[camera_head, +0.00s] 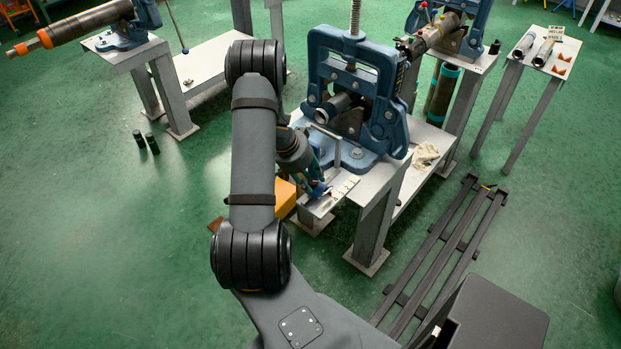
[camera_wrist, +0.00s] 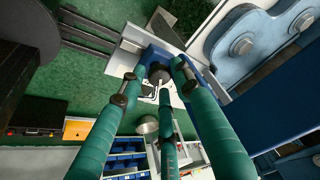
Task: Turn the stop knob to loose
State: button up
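The stop knob looks like a small dark round knob (camera_wrist: 159,72) on a blue block with a white plate, in the middle of the wrist view. My gripper (camera_wrist: 160,78) has green fingers, one on the left, one on the right and one below. They are spread around the knob, with gaps showing beside it. I cannot tell whether any fingertip touches it. In the head view my gripper (camera_head: 318,188) points down at the front end of the bench, low and left of the blue pipe vise (camera_head: 388,118). The knob cannot be made out there.
The vise stands on a grey metal bench (camera_head: 377,205). An orange box (camera_head: 286,198) is under my arm. A cloth (camera_head: 424,156) lies on the lower shelf. A dark metal rack (camera_head: 440,258) lies on the green floor at right. The floor at left is mostly clear.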

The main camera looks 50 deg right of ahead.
jog(key=shift+c, duration=1.1)
grip_shut()
jog(key=b, duration=0.2)
jog(key=shift+d+f+n+b, duration=0.1)
jog(key=shift+f+n+b, duration=0.2)
jog(key=shift+f+n, duration=0.1)
jog(key=shift+f+n+t+b, duration=0.1)
jog(key=shift+n+t+b, duration=0.25)
jog(key=shift+b, duration=0.5)
jog(key=shift+s+r+n+t+b, duration=0.15)
jog(key=shift+r+n+t+b, duration=0.2)
jog(key=shift+n+b, duration=0.65)
jog(key=shift+r+n, duration=0.15)
jog(key=shift+n, duration=0.4)
jog(key=shift+o, duration=1.7)
grip_release()
